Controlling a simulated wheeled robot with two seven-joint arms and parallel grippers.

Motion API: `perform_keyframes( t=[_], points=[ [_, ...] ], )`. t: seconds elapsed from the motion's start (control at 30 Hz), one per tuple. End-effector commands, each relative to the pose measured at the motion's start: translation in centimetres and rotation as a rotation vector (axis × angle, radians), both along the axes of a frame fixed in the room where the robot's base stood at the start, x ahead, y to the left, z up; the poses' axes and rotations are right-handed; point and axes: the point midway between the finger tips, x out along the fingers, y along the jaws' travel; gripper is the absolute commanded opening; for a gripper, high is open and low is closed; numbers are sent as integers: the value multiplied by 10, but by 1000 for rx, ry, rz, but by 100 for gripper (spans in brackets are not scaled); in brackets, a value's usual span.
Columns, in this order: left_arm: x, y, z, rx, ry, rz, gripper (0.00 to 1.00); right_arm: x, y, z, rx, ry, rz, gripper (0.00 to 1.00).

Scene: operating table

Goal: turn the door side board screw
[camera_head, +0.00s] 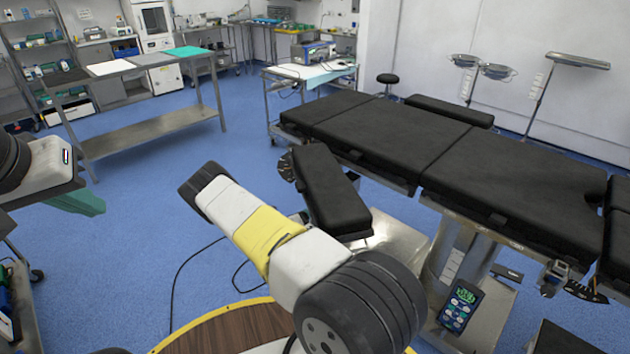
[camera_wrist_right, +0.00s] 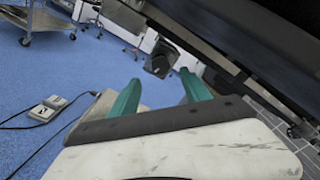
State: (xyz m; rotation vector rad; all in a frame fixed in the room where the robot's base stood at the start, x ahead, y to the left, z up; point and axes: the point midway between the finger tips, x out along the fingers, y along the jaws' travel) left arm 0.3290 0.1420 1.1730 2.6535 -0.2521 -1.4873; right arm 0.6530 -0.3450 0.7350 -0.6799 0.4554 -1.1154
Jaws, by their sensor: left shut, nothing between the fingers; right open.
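The operating table (camera_head: 480,180) is black-padded and fills the right of the head view. A black side board (camera_head: 328,190) sticks out at its near left side, and another side board (camera_head: 450,108) lies along its far side. A dark knob (camera_wrist_right: 160,62), which looks like a board screw, hangs under a dark edge in the right wrist view. My right gripper (camera_wrist_right: 160,80) is open, its green fingers to either side of and below the knob in the picture; contact cannot be told. In the head view it is hidden. My left gripper (camera_head: 97,208) is shut and empty at the left.
A grey box with a cable (camera_wrist_right: 48,108) lies on the blue floor in the right wrist view. A steel table (camera_head: 150,122) stands at the back left, and a cart (camera_head: 305,75) stands beyond the operating table. A handheld control (camera_head: 460,305) hangs at the operating table's near side.

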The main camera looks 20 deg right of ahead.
Motion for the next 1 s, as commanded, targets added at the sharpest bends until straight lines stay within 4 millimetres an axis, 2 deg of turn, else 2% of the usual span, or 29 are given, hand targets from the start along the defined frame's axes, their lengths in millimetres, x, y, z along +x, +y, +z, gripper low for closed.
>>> perform_keyframes(
  t=[0.5,0.87,0.9,1.0],
  points=[
    [0,0,0,0,0,0,0,26,-64,0,0,-1,-1,56],
    [0,0,0,0,0,0,0,29,-71,0,-1,0,1,56],
    [0,0,0,0,0,0,0,29,-71,0,-1,0,1,54],
    [0,0,0,0,0,0,0,29,-71,0,0,0,0,34]
  ],
)
